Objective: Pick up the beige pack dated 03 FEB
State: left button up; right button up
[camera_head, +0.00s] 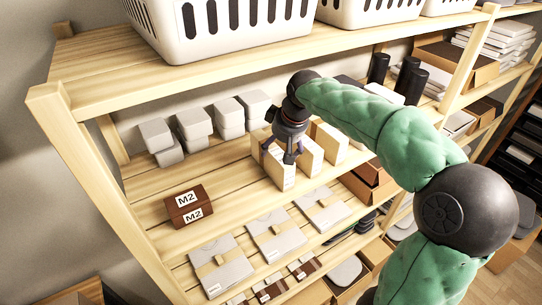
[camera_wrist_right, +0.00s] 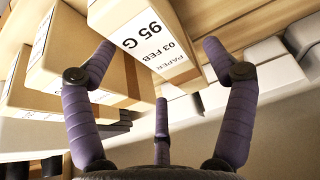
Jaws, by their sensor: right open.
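The beige pack dated 03 FEB (camera_wrist_right: 125,22) is in the upper part of the right wrist view, with a white label reading 95 G, 03 FEB and PAPER. In the head view it seems to be the leftmost beige pack (camera_head: 278,170) of a row on the middle shelf, but its print is too small to read there. My right gripper (camera_head: 287,150) is at that pack's upper part and hides some of it. In the right wrist view its purple fingers (camera_wrist_right: 158,58) are spread, with the pack's labelled end near the left finger. My left gripper is not in view.
More beige packs (camera_head: 309,158) stand close to the right. Grey boxes (camera_head: 195,123) stand behind to the left. A brown M2 box (camera_head: 188,207) sits on the left of the shelf (camera_head: 235,185). White baskets (camera_head: 225,30) stand on the upper shelf, above the gripper.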

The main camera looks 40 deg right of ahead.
aim_at(276, 147)
jog(key=shift+w, duration=0.6)
jog(key=shift+w+f, duration=0.15)
jog(key=shift+f, duration=0.05)
jog(key=shift+p+x, duration=0.45)
jog(key=shift+x, duration=1.9)
jog(key=shift+r, duration=0.1)
jog(key=c, duration=1.6)
jog(key=shift+r, duration=0.1)
